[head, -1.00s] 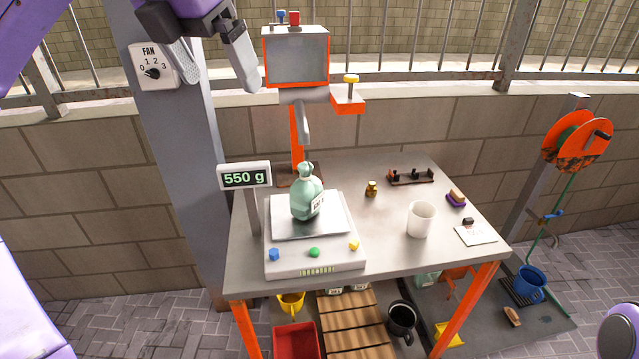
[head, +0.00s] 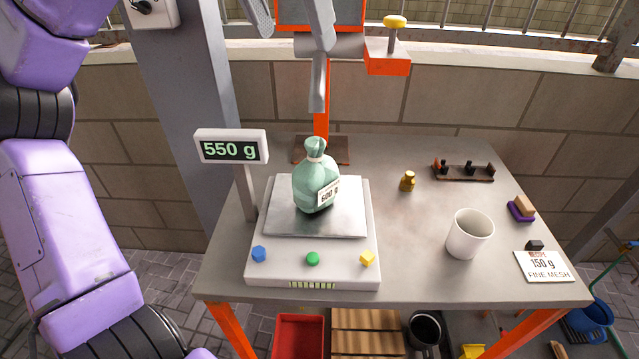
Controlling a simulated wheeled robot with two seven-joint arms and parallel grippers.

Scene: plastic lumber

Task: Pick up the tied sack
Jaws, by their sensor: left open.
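The tied sack (head: 315,186) is a pale green, rounded bag with a gathered neck and a white label marked in grams. It stands upright on the steel plate of the scale (head: 315,268). The scale's display (head: 232,148) reads 550 g. My left gripper (head: 294,38) is at the top of the head view, open and empty, in front of the orange-framed machine. It appears above the sack in the picture and apart from it. My left arm fills the left side. My right gripper is out of view.
The machine's grey spout (head: 318,88) hangs behind the sack. An orange bracket (head: 388,63) projects beside it.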

